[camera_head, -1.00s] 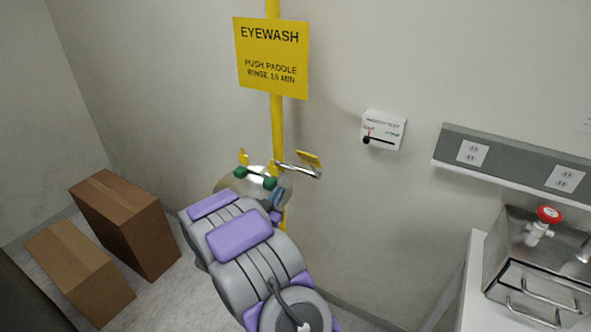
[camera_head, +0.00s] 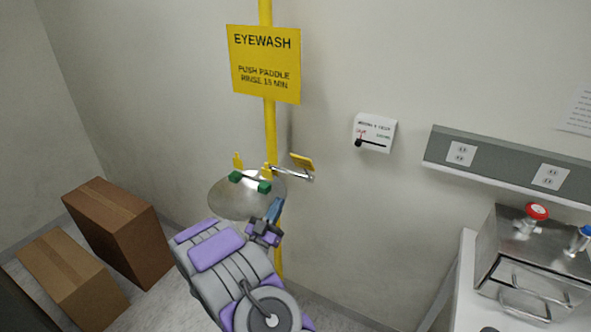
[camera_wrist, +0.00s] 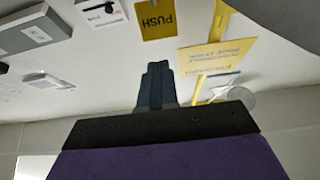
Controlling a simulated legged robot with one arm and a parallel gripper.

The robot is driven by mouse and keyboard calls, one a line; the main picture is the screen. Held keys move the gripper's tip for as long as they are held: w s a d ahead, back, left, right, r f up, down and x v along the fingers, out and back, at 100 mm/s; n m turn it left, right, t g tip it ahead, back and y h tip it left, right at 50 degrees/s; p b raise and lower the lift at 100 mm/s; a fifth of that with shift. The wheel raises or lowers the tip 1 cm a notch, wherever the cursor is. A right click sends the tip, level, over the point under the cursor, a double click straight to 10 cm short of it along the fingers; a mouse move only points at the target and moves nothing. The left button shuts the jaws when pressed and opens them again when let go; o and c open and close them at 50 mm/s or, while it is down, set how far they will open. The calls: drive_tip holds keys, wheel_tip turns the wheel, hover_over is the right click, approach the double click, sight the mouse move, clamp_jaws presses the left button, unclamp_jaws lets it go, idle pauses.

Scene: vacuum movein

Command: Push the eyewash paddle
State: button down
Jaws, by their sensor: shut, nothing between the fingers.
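The eyewash paddle (camera_head: 302,161) is a small yellow plate at the end of a metal lever, right of the yellow pipe. In the wrist view the paddle (camera_wrist: 155,18) shows its face with "PUSH" on it, beyond the fingertips and apart from them. The eyewash bowl (camera_head: 232,205) is a round metal dish with green spray heads (camera_head: 249,182) above it. My gripper (camera_head: 275,208) is shut and empty, in front of the bowl's right side, below and left of the paddle. Its fingers (camera_wrist: 154,85) point toward the wall.
The yellow sign (camera_head: 264,62) hangs on the pipe above the bowl. A white wall box (camera_head: 374,133) is to the right of the paddle. Cardboard boxes (camera_head: 120,225) are on the floor at left.

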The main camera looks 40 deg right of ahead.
sight(300, 160)
drive_tip(key=b+x, duration=0.2)
drive_tip(key=x, duration=1.1)
drive_tip(key=shift+w+d, duration=0.1)
drive_tip(key=shift+r, duration=0.1)
drive_tip(key=shift+r, duration=0.1)
